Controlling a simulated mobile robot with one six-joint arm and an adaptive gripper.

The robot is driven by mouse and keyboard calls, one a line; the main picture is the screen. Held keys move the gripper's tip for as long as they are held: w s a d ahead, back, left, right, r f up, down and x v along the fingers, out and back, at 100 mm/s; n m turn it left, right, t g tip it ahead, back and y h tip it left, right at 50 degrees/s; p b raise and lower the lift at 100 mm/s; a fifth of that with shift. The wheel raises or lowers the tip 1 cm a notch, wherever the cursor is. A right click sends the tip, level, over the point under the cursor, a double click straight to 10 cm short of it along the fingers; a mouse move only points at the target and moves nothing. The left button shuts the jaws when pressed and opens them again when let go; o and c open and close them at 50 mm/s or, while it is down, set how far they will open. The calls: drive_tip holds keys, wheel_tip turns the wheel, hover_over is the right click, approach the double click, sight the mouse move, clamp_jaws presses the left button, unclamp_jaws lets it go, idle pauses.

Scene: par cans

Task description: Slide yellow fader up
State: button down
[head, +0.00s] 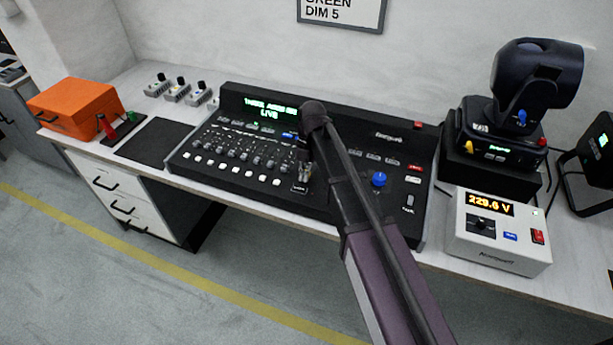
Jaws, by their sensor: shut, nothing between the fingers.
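The black lighting console (400,147) lies on the workbench, with a lit green display (270,110) at its back. A row of faders (230,152) with pale caps runs across its left half, above white square buttons (220,170). I cannot make out a yellow fader cap; my arm and gripper cover part of the console at the right end of the row. My gripper (304,178) points down over that end, shut and empty. I cannot tell whether its tips touch the console.
A blue knob (379,180) sits on the console right of my arm. A moving-head light (537,80) and a white meter box (497,248) stand at the right. An orange case (75,100) and several small knob boxes (178,92) are at the left.

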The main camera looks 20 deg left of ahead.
drive_tip(key=w, duration=0.8)
drive_tip(key=shift+w+d, duration=0.3)
drive_tip(key=shift+r, duration=0.15)
drive_tip(key=p+v, duration=0.9)
drive_tip(key=shift+r, duration=0.35)
drive_tip(key=shift+w, duration=0.15)
idle(0.4)
idle(0.6)
